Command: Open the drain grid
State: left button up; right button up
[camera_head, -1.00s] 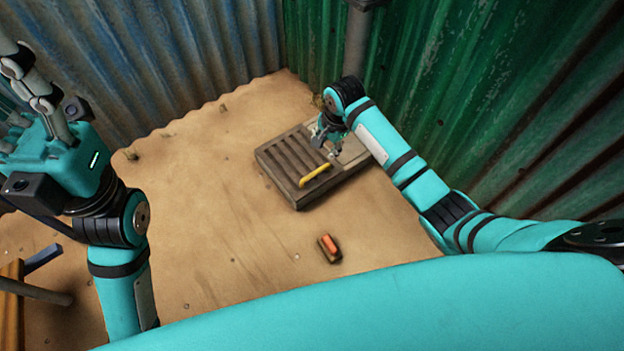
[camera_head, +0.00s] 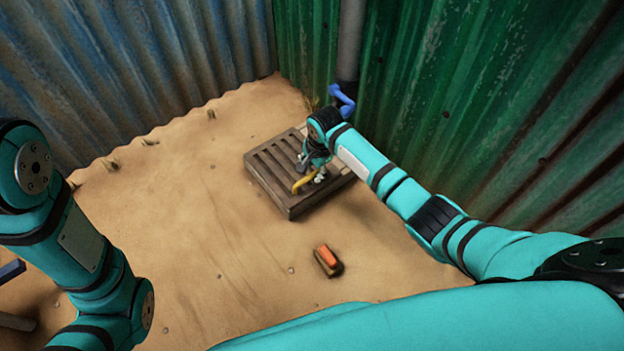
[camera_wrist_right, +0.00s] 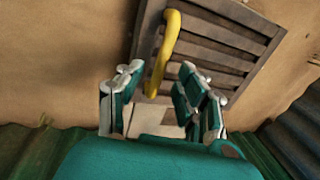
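The drain grid (camera_head: 267,172) is a dark slatted panel in a low wooden-looking frame on the sandy ground, lying flat. Its yellow bar handle (camera_head: 301,184) is partly hidden by my right gripper (camera_head: 316,172), which is right over the grid. In the right wrist view the slats of the grid (camera_wrist_right: 226,45) fill the upper middle. The yellow handle (camera_wrist_right: 168,38) runs down between the spread fingers of my right gripper (camera_wrist_right: 160,75), which is open. I cannot tell whether a finger touches the handle. My left gripper is out of view; only its arm shows.
A small block with an orange top (camera_head: 327,257) lies on the sand in front of the grid. A grey pipe (camera_head: 350,45) with a blue lever (camera_head: 342,100) stands behind the grid by the green corrugated wall (camera_head: 470,110). The sand left of the grid is clear.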

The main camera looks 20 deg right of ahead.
jog(key=shift+w+a+f+b, duration=0.15)
jog(key=shift+f+b, duration=0.15)
jog(key=shift+f, duration=0.35)
jog(key=shift+w+d+f+b, duration=0.1)
jog(key=shift+f+b, duration=0.15)
jog(key=shift+f, duration=0.35)
grip_shut()
